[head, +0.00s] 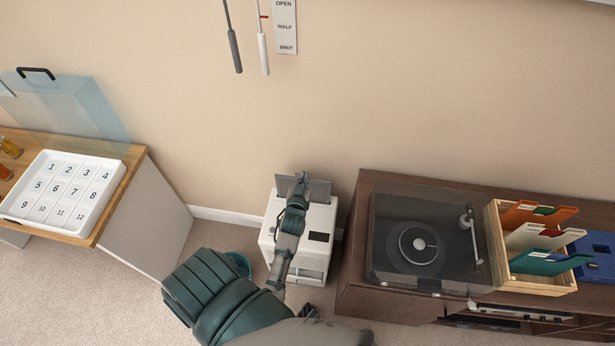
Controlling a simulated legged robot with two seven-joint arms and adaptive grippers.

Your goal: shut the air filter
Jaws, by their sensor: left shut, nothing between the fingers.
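The air filter appears to be the white box (318,222) standing on the carpet against the wall in the head view. A grey flap or lid (320,190) stands raised at its top rear edge. A dark panel shows on its top right, and a slot shows on its front. My left gripper (301,180) is shut and empty. It is over the top of the box, in front of the grey flap, and my arm hides part of the box's top and front. I cannot tell whether the fingers touch the flap.
A brown cabinet (352,275) with a turntable (415,245) and a wooden crate of folders (540,284) stands close on the right. A table with a numbered white tray (95,207) is on the left. A teal bin (240,262) sits left of the box. Two rods hang above.

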